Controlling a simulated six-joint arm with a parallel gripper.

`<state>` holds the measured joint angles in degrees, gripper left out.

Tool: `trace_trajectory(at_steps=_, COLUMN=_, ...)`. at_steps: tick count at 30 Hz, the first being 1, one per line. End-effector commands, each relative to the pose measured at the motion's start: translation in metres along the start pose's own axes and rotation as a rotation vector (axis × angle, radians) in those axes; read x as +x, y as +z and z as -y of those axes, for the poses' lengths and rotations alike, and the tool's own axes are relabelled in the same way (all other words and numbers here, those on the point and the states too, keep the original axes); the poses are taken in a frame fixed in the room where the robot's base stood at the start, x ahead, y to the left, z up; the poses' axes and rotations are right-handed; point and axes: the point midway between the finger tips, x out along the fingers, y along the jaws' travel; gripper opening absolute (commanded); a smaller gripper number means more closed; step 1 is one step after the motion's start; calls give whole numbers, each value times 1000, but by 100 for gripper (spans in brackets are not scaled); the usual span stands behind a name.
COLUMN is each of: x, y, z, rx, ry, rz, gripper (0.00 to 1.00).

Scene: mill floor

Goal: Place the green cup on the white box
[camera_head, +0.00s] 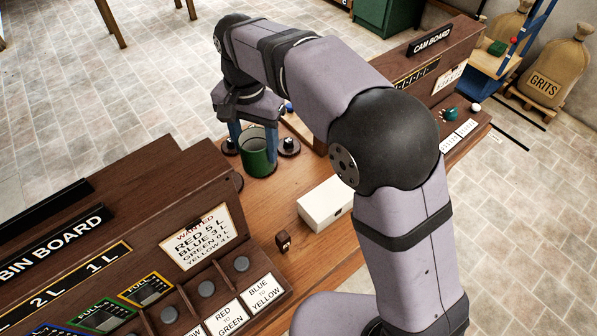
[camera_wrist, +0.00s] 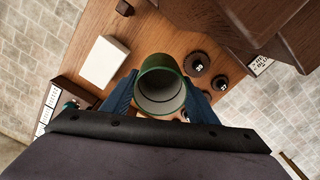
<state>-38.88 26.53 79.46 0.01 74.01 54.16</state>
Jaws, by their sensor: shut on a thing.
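The green cup (camera_head: 257,157) is upright, with its open top facing up and its inside empty. In the wrist view the cup (camera_wrist: 160,84) sits between the two blue fingers of my gripper (camera_wrist: 160,100). My gripper (camera_head: 256,135) is shut on the cup from above. Whether the cup's base touches the bench is hard to tell. The white box (camera_head: 326,203) lies on the bench to the right of the cup and nearer the camera. Its top is bare. It also shows at the upper left of the wrist view (camera_wrist: 104,61).
Dark numbered gears (camera_wrist: 197,64) lie close to the cup. A small dark brown block (camera_head: 283,241) stands left of the box. The tall bin board (camera_head: 120,230) bounds the left, the cam board (camera_head: 430,65) the far right. Bare bench (camera_head: 262,205) lies between cup and box.

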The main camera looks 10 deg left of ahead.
Motion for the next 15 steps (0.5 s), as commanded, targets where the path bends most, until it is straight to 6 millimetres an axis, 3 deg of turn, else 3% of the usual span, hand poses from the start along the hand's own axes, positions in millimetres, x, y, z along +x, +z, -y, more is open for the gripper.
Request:
trace_trajectory(at_steps=10, x=-29, y=-44, z=-34, rx=120, ry=-3, rz=-3, gripper=26)
trace_trajectory(at_steps=15, x=-46, y=-64, z=-75, rx=214, ry=-2, rz=-2, gripper=26)
